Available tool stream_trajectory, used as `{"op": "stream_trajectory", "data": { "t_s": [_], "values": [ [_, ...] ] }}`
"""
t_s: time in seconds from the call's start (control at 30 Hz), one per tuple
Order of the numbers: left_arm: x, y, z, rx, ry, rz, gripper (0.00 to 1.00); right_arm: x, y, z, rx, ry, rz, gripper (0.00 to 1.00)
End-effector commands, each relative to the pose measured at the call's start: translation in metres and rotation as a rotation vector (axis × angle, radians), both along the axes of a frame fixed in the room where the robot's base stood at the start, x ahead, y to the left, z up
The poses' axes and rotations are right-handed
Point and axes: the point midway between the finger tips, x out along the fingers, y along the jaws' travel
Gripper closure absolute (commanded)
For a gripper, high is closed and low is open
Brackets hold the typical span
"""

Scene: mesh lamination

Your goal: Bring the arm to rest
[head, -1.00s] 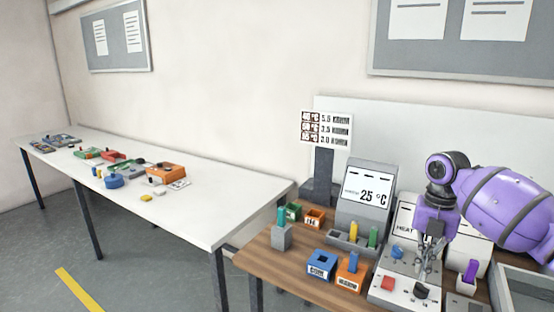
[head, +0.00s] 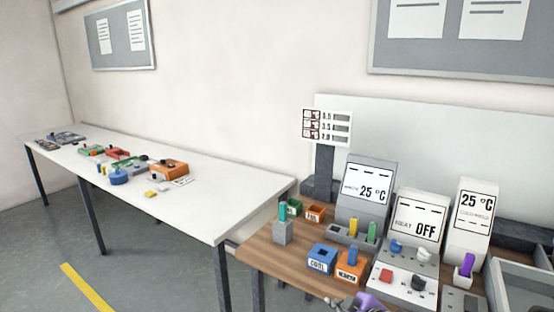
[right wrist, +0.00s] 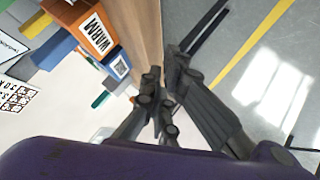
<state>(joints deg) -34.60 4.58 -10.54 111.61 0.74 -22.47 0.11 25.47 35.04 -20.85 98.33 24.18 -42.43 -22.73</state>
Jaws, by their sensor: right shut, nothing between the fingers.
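My right arm shows only as a small purple and dark piece at the bottom edge in the head view, with its gripper (head: 340,304) by the front edge of the wooden bench (head: 282,258). In the right wrist view the gripper (right wrist: 164,78) is shut with nothing between its fingers. It hangs by the bench edge, partly over the grey floor. An orange bin (head: 350,266) and a blue bin (head: 321,259) stand on the bench close to it. My left gripper is not in view.
A control panel (head: 398,290) with knobs and a red button sits on the bench, with displays reading 25 °C (head: 368,188), OFF (head: 418,222) and 25 °C (head: 474,210) behind. A grey tray (head: 515,290) stands right. A long white table (head: 215,205) holds several parts. Floor between is clear.

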Motion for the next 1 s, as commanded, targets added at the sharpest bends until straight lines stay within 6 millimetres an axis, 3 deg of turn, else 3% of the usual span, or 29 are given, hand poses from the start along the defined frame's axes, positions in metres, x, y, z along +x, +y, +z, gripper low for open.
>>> {"op": "stream_trajectory", "data": {
  "t_s": [0.03, 0.2, 0.37, 0.5, 0.6, 0.7, 0.8, 1.0],
  "values": [
    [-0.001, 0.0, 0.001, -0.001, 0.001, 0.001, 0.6, -0.027, 0.009, -0.02, 0.091, 0.006, -0.052, 1.0],
    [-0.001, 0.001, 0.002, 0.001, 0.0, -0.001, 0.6, -0.11, 0.016, -0.062, 0.339, 0.01, -0.238, 1.0],
    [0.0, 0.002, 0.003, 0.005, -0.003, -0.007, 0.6, -0.198, 0.006, -0.098, 0.467, 0.04, -0.416, 1.0],
    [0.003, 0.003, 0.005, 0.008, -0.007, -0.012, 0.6, -0.285, -0.011, -0.133, 0.477, 0.113, -0.562, 1.0],
    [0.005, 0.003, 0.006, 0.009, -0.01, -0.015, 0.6, -0.34, -0.018, -0.155, 0.477, 0.185, -0.65, 1.0],
    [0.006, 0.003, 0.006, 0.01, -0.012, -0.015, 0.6, -0.378, -0.021, -0.171, 0.474, 0.24, -0.704, 1.0],
    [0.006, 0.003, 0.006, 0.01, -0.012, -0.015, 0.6, -0.4, -0.023, -0.178, 0.467, 0.271, -0.728, 1.0],
    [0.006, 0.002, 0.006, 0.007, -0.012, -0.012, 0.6, -0.408, -0.024, -0.182, 0.461, 0.283, -0.734, 1.0]
  ]
}}
